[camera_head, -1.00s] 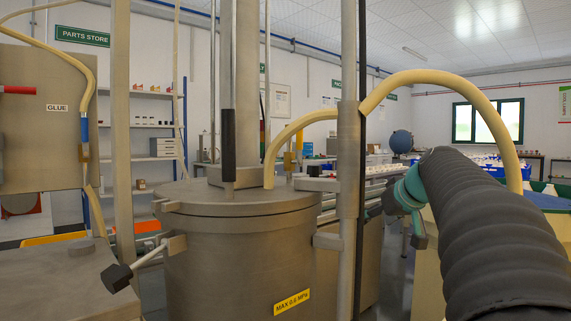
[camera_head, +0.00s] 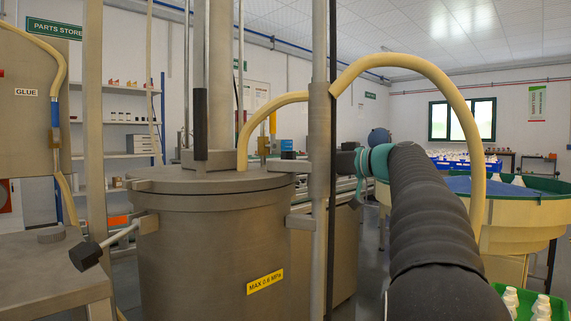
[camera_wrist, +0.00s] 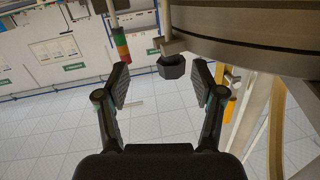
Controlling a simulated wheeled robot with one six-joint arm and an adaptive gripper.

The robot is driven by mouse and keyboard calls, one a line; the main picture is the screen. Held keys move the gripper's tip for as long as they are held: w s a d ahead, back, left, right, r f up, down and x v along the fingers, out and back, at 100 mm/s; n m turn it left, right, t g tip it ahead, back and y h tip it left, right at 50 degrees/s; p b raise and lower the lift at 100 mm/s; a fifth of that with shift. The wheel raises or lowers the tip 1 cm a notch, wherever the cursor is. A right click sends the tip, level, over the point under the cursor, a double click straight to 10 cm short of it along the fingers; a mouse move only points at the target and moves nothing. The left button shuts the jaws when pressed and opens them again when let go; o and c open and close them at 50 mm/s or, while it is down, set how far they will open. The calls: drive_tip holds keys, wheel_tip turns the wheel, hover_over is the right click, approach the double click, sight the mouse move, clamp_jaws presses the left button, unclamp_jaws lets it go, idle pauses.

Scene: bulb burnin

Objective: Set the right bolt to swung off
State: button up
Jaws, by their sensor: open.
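The tank (camera_head: 215,250) is a grey metal drum with a flat lid (camera_head: 205,180). The right bolt's black knob (camera_head: 288,155) shows over a grey lug at the lid's right edge. In the wrist view a black six-sided knob (camera_wrist: 172,67), seemingly this bolt's, is just beyond and between my fingertips, nearer the right finger. My gripper (camera_wrist: 161,82) is open and holds nothing. In the head view my arm comes from the right, and the post hides the gripper's end. The left bolt (camera_head: 105,248) is tilted outward from the tank's side.
A vertical post (camera_head: 320,180) stands just right of the tank. A beige hose (camera_head: 420,62) arches over my arm. A round feeder bowl (camera_head: 510,190) and a green crate of white bottles (camera_head: 535,305) stand at right. Open floor shows in the wrist view.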

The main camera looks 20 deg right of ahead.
sight(295, 155)
drive_tip(key=shift+a+r+n+y, duration=0.25)
drive_tip(key=shift+r+n+y, duration=0.2)
drive_tip(key=shift+r, duration=0.2)
drive_tip(key=shift+a+r+n+y, duration=0.25)
drive_tip(key=shift+r+n+y, duration=0.15)
drive_tip(key=shift+r, duration=0.2)
drive_tip(key=shift+h, duration=0.25)
drive_tip(key=x, duration=0.6)
drive_tip(key=shift+w+a+p, duration=0.2)
drive_tip(key=shift+w+p, duration=0.05)
drive_tip(key=shift+p, duration=0.1)
clamp_jaws()
